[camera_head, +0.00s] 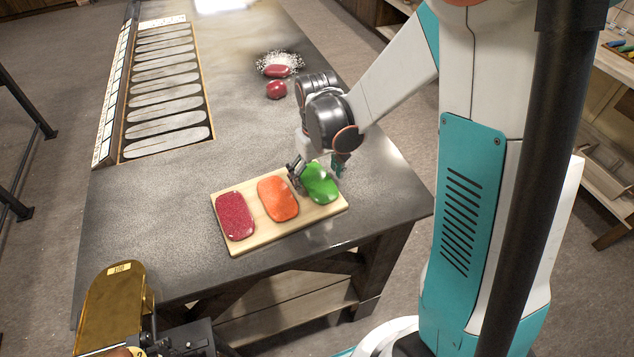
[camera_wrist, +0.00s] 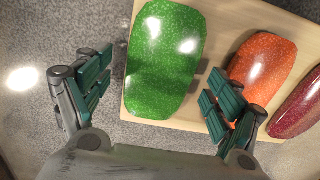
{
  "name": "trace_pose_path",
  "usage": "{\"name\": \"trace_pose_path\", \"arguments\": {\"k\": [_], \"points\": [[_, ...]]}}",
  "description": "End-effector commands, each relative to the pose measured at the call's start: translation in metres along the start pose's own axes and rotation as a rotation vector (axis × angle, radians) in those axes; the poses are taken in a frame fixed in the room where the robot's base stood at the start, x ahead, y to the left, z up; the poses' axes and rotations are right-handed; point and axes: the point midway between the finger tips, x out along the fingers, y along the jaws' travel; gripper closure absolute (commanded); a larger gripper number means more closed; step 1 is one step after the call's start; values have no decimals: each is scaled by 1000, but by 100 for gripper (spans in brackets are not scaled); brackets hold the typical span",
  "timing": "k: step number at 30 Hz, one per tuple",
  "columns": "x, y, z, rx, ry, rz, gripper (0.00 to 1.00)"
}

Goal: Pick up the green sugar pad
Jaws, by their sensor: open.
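The green sugar pad (camera_head: 320,184) lies at the right end of a light wooden board (camera_head: 262,238) in the head view. In the wrist view the green pad (camera_wrist: 165,62) is glossy and speckled, at the upper centre. My gripper (camera_head: 318,170) is over the right end of the board, at the green pad's far edge. In the wrist view my gripper (camera_wrist: 155,98) is open, with one teal finger left of the pad and the other to its right, close to the orange pad. Nothing is between the fingers' pads in a grip.
An orange pad (camera_head: 277,198) and a dark red pad (camera_head: 235,216) lie on the same board. Two red pieces (camera_head: 277,89) and white sugar (camera_head: 288,60) are farther back. A slotted tray (camera_head: 165,128) is at the left. The tabletop's middle is clear.

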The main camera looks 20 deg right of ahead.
Motion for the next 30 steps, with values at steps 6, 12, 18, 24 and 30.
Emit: {"name": "trace_pose_path", "arguments": {"k": [6, 12, 18, 24, 30], "points": [[0, 0, 0, 0, 0, 0, 44], [-1, 0, 0, 0, 0, 0, 68], [-1, 0, 0, 0, 0, 0, 68], [-11, 0, 0, 0, 0, 0, 68], [-42, 0, 0, 0, 0, 0, 68]]}}
